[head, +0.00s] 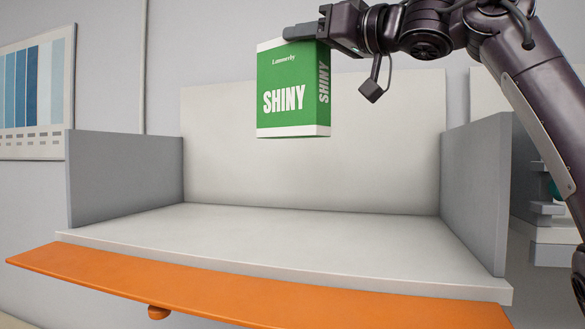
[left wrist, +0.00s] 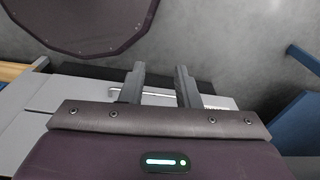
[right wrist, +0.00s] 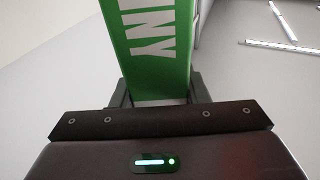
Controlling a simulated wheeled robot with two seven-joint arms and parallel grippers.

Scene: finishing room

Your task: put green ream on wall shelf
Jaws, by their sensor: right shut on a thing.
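The green ream (head: 288,92), a box with white "SHINY" lettering, is upright in the air in the head view. It is in front of the upper back panel of the wall shelf (head: 250,235), above its bare grey board. My right gripper (head: 300,32) is shut on the ream near its top. In the right wrist view the ream (right wrist: 155,45) stands between the two fingers (right wrist: 158,92). My left gripper (left wrist: 160,85) shows only in the left wrist view, with its fingers apart and nothing between them.
The shelf has grey side panels at left (head: 125,175) and right (head: 475,190). An orange strip (head: 250,290) runs along its front edge. A blue striped chart (head: 35,95) hangs on the left wall. Stacked items (head: 553,230) sit at the right. The shelf board is clear.

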